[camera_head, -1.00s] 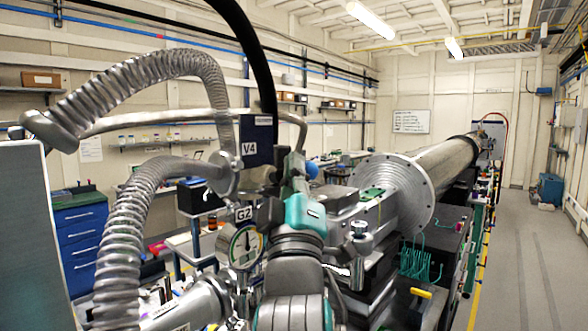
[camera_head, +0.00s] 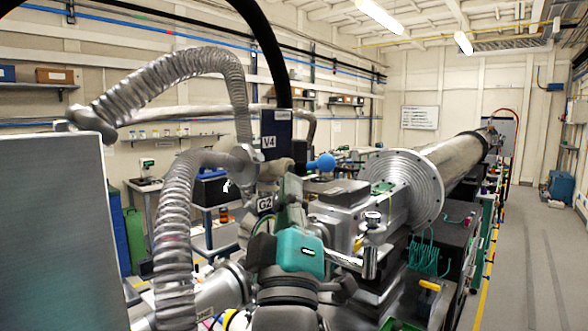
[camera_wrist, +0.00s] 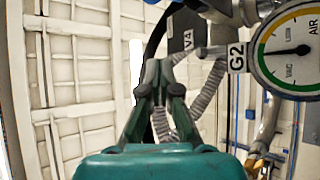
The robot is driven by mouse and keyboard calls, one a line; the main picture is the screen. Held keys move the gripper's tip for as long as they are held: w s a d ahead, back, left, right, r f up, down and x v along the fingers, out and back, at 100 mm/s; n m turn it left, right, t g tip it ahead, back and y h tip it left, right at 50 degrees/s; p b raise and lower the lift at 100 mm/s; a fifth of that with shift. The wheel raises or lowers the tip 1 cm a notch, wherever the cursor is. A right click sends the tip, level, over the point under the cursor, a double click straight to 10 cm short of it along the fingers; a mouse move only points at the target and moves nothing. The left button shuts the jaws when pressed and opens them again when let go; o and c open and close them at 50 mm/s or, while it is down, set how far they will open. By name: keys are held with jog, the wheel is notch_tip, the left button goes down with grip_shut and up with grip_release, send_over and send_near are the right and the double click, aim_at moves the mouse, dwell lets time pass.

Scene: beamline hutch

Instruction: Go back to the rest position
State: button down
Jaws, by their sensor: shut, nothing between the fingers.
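My gripper (camera_head: 291,185) points upward in the head view, above its teal body (camera_head: 300,250). In the wrist view my gripper (camera_wrist: 163,68) has its two fingers brought together at the tips, with nothing between them. The dark box labelled V4 (camera_head: 277,130) stands just behind and above the fingertips in the head view. The wrist view also shows the V4 label (camera_wrist: 188,38), a G2 tag (camera_wrist: 236,57) and a round gauge (camera_wrist: 290,50) to the right of the fingers. I cannot tell the exact gap between fingers and box.
Ribbed metal hoses (camera_head: 175,230) arch close on the left, beside a large grey panel (camera_head: 58,220). A blue knob (camera_head: 322,162) sits right of V4. A long steel vessel with a flange (camera_head: 415,188) runs back on the right. The floor aisle (camera_head: 535,250) at far right is clear.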

jog(key=s+d+f+g+y, duration=0.1)
jog(key=s+d+f+g, duration=0.15)
jog(key=f, duration=1.05)
jog(key=s+d+f+g+y, duration=0.1)
jog(key=s+d+f, duration=0.25)
jog(key=f, duration=0.85)
jog(key=s+d+f+g+y, duration=0.15)
jog(key=d+f, duration=0.25)
jog(key=f, duration=0.9)
jog(key=s+d+f+m+g+h, duration=0.1)
jog(key=s+d+f+m+g, duration=0.15)
jog(key=s+f, duration=0.45)
jog(key=s+d+f+m+g+h, duration=0.15)
jog(key=s+d+f, duration=0.3)
jog(key=s, duration=0.45)
jog(key=s+d+f+m, duration=0.1)
jog(key=s+m, duration=0.1)
jog(key=s, duration=0.4)
jog(key=s+d+f+m+g+h, duration=0.1)
jog(key=s+m, duration=0.1)
jog(key=s, duration=0.4)
jog(key=s+d+f+m, duration=0.1)
jog(key=s+m, duration=0.1)
jog(key=s, duration=0.3)
jog(key=shift+s+d+f+m+g, duration=0.3)
jog(key=shift+s+m+g, duration=0.1)
